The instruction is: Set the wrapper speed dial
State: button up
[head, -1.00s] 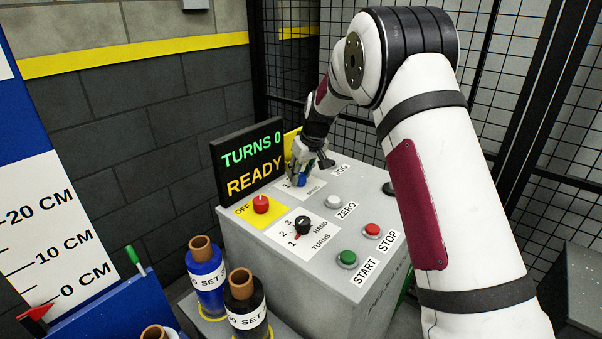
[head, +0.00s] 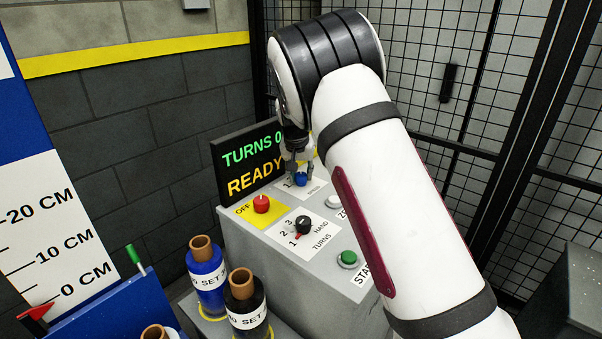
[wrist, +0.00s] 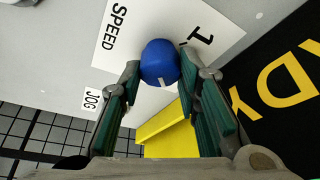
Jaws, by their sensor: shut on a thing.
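The blue speed dial (head: 301,180) sits on a white label plate at the back of the grey control box. In the wrist view the round blue dial (wrist: 160,63) has a small pale pointer mark, and "SPEED" and "1" are printed on the plate (wrist: 117,40) around it. My gripper (head: 298,172) comes down from above. Its two green-padded fingertips are shut on the dial, one on each side (wrist: 160,78). Other numbers on the plate are hidden.
A display (head: 248,163) reading "TURNS 0 READY" stands beside the gripper. A red OFF knob (head: 261,204), a black hand-turns dial (head: 303,225) and a green START button (head: 347,259) are nearer. Bottles (head: 207,277) stand in front; mesh fencing is behind.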

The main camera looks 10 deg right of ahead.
jog(key=shift+m, duration=0.5)
jog(key=o, duration=1.1)
jog(key=shift+o, duration=0.2)
jog(key=v, duration=1.2)
jog(key=shift+a, duration=0.2)
jog(key=shift+w, duration=0.15)
